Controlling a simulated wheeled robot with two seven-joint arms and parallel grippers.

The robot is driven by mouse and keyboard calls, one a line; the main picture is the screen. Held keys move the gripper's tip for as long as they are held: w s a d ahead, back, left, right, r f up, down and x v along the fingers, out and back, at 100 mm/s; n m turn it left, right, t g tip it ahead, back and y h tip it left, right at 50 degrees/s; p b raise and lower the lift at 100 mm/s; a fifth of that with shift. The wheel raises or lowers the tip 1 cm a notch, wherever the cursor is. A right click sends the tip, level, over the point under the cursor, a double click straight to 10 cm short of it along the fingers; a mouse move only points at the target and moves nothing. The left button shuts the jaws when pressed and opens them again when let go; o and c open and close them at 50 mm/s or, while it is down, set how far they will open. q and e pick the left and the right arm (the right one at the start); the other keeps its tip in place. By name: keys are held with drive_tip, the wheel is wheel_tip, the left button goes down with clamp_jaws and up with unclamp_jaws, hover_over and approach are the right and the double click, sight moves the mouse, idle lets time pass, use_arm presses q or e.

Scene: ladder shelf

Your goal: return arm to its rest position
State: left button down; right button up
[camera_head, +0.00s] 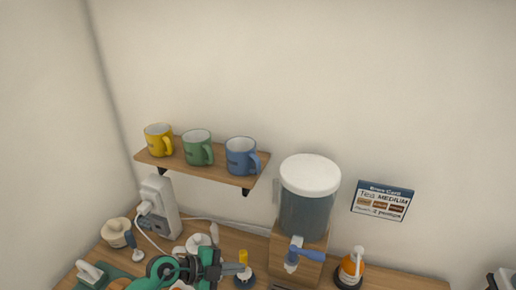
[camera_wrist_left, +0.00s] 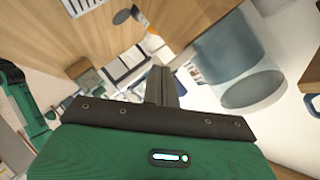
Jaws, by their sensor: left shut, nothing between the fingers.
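My left gripper (camera_head: 230,269), with its green and black arm, is at the bottom of the head view, above the wooden counter and left of the drink dispenser. In the left wrist view, the fingers (camera_wrist_left: 163,86) are together, with nothing between them. The green gripper body fills the bottom of that view. My right gripper does not clearly show.
A yellow mug (camera_head: 159,140), a green mug (camera_head: 197,148) and a blue mug (camera_head: 240,157) stand on a wall shelf (camera_head: 214,172). The dispenser (camera_head: 306,205) and an orange pump bottle (camera_head: 350,270) stand on the counter (camera_head: 395,283). Small items crowd the gripper.

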use_arm(q)
wheel_tip(320, 180, up, 9)
drive_tip(key=n+t+h, duration=0.3)
drive_tip(key=n+t, duration=0.1)
drive_tip(key=t, duration=0.3)
drive_tip(key=a+r+n+t+y, duration=0.2)
drive_tip(key=a+n+t+y, duration=0.6)
drive_tip(key=a+n+y, duration=0.7)
drive_tip(key=s+a+f+n+g+y, duration=0.3)
drive_tip(key=s+a+f+n+g, duration=0.1)
drive_tip(key=s+f+g, duration=0.25)
drive_tip(key=s+d+f+g+h, duration=0.1)
drive_tip(key=s+f+g, duration=0.4)
drive_tip(key=s, duration=0.5)
drive_tip(key=s+d+f+g+h, duration=0.2)
drive_tip(key=s+f+g, duration=0.3)
drive_tip(key=s, duration=0.4)
wheel_tip(320, 180, down, 32)
drive_tip(key=s+a+f+g, duration=0.1)
drive_tip(key=s+a+f, duration=0.1)
drive_tip(key=s+f, duration=0.8)
drive_tip(key=s+a+f+g+b, duration=0.1)
drive_tip(key=s+a+f, duration=0.1)
drive_tip(key=s+f, duration=0.7)
drive_tip(key=shift+s+f+m, duration=0.35)
drive_tip(key=shift+m, duration=0.05)
